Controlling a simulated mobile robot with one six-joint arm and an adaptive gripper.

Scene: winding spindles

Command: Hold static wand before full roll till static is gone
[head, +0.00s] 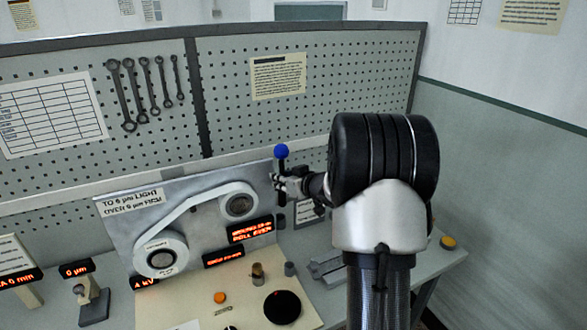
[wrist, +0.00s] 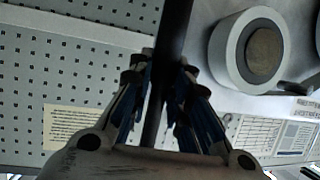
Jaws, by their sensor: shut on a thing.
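My gripper (head: 279,184) is shut on the static wand (head: 281,152), a dark upright stick with a blue ball on top. In the wrist view the dark stick (wrist: 168,35) passes between my gripper's fingers (wrist: 160,75). The wand is just right of the upper roll (head: 239,205), a white ring with a dark core, which also shows in the wrist view (wrist: 224,50). A lower left roll (head: 160,254) is white with a label, joined to the upper one by a white band. Which roll is full I cannot tell for sure.
A display under the lower roll reads "4 kV" (head: 145,282). Red-lit displays (head: 250,231) sit below the upper roll. The bench holds a black disc (head: 282,307), an orange button (head: 219,298) and small posts (head: 257,273). A pegboard (head: 240,100) with wrenches stands behind.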

